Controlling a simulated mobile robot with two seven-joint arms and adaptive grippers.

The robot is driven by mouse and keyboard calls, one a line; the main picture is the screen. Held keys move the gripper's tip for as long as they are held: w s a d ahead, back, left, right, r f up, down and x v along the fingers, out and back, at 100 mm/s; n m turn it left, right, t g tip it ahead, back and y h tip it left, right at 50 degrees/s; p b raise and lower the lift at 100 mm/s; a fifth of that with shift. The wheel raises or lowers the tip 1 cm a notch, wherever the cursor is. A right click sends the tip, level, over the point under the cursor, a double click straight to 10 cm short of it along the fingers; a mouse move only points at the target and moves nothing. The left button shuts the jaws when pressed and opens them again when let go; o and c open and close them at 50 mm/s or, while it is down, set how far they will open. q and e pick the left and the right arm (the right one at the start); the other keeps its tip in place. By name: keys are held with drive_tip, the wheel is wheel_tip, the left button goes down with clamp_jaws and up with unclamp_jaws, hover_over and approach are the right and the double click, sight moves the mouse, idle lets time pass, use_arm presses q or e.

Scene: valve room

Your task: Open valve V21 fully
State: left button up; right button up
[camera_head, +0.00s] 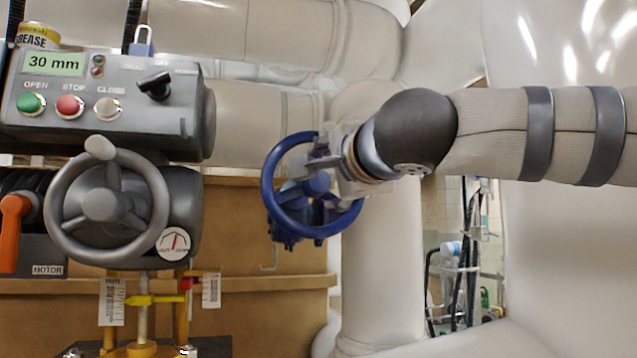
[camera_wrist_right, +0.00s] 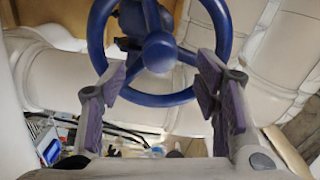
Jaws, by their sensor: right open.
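A blue handwheel (camera_head: 268,190) on a blue valve body stands in the middle of the head view. I see no V21 label on it. In the right wrist view the blue handwheel (camera_wrist_right: 96,30) fills the upper middle, its round hub facing me. My right gripper (camera_head: 318,160) is in front of the wheel's upper right part. In the right wrist view my right gripper (camera_wrist_right: 160,80) has its fingers spread wide, with a stretch of rim between them. I cannot tell whether the fingers touch the rim. My left gripper is out of view.
A grey control box (camera_head: 105,105) reading 30 mm has OPEN, STOP and CLOSE buttons. Below it are a grey handwheel (camera_head: 60,243) and an orange lever (camera_head: 13,232). A yellow grease can (camera_head: 40,35) stands on top. Large pale pipes (camera_head: 385,270) run behind the blue wheel.

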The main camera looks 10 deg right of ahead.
sight(322, 181)
drive_tip(key=shift+w+a, duration=0.1)
drive_tip(key=shift+w, duration=3.05)
drive_tip(key=shift+f, duration=0.1)
drive_tip(key=c, duration=0.8)
drive_tip(key=shift+s, duration=0.1)
drive_tip(key=c, duration=0.4)
drive_tip(key=shift+c, duration=0.4)
